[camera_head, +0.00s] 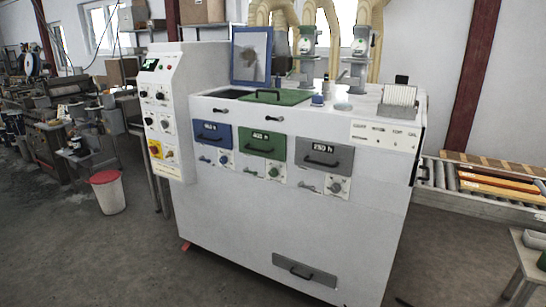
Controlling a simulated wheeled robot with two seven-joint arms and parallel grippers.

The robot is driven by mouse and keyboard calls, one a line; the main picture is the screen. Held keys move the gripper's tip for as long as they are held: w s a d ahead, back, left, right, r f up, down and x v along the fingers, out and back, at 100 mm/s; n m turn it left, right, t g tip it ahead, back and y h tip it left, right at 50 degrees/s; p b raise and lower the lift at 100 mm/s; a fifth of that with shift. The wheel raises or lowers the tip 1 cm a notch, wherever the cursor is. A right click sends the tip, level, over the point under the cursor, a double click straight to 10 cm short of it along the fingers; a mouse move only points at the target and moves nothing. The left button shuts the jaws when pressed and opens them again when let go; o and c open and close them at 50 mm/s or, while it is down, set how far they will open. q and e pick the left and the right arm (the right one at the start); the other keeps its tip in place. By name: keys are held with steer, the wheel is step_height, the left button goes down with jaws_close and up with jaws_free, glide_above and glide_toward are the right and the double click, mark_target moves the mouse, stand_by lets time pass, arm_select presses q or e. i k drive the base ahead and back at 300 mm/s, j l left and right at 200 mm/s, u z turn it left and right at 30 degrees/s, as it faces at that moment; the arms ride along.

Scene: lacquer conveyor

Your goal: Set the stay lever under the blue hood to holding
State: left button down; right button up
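A blue-framed hood (236,60) stands raised upright at the back left of the white machine's top, with a dark opening in front of it. On the machine's front below it is a blue panel (225,143) with a dark handle. Under that panel a small lever (205,159) sits left of a blue knob (224,160); it looks roughly level, but its setting is too small to read. Neither of my grippers shows in the head view.
A green lid (276,97) lies closed beside the opening. Green (252,146) and grey (325,149) panels have similar small levers and knobs. A control column (160,120) stands left, a bin (108,195) beyond it. Rollers (445,180) lie right. The front floor is clear.

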mark_target(251, 48)
steer(key=i+j, duration=0.2)
steer(key=j, duration=0.25)
steer(key=i+j+u, duration=0.15)
steer(key=j, duration=0.25)
steer(key=i+j, duration=0.3)
steer(key=j+u, duration=0.05)
steer(key=j, duration=0.05)
